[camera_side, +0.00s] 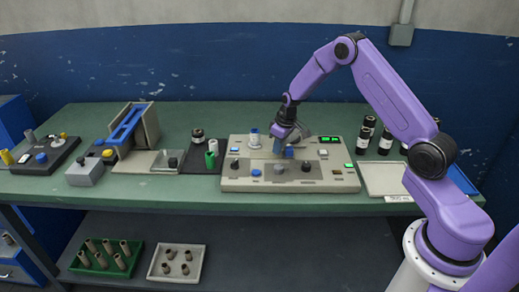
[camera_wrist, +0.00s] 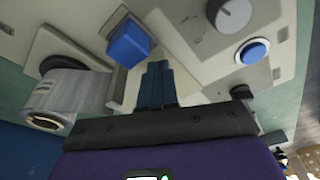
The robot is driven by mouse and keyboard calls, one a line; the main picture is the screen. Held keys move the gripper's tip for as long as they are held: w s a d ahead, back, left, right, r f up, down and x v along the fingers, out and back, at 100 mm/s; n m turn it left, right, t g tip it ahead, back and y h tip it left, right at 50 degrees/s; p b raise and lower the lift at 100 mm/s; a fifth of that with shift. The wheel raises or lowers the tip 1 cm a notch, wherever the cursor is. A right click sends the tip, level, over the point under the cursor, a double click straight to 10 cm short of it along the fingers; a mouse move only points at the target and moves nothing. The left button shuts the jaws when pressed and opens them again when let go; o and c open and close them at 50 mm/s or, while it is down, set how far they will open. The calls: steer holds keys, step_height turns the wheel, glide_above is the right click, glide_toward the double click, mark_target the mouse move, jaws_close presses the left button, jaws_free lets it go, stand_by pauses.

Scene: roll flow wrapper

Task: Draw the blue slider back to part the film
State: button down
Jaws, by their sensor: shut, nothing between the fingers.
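The blue slider (camera_wrist: 128,43) is a small blue block standing on the pale machine panel (camera_wrist: 185,72). In the side view the slider (camera_side: 289,153) shows just beside my gripper (camera_side: 278,147), partly crowded by it. In the wrist view my gripper (camera_wrist: 157,70) is shut and empty, with its dark blue fingertips close beside the slider, on its right in the picture. I cannot tell whether they touch it. A grey, shiny film roll (camera_wrist: 70,95) lies on the left in the wrist view. The film's parting place cannot be made out.
A grey knob (camera_wrist: 231,14) and a round blue button (camera_wrist: 252,52) stand on the panel. Dark bottles (camera_side: 386,141) and a pale tray (camera_side: 384,180) stand to the right. A black mat (camera_side: 206,163) with small containers lies left of the machine.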

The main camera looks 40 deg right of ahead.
steer(key=shift+w+a, duration=0.15)
steer(key=shift+r, duration=0.15)
step_height(320, 180, up, 8)
stand_by(0.7)
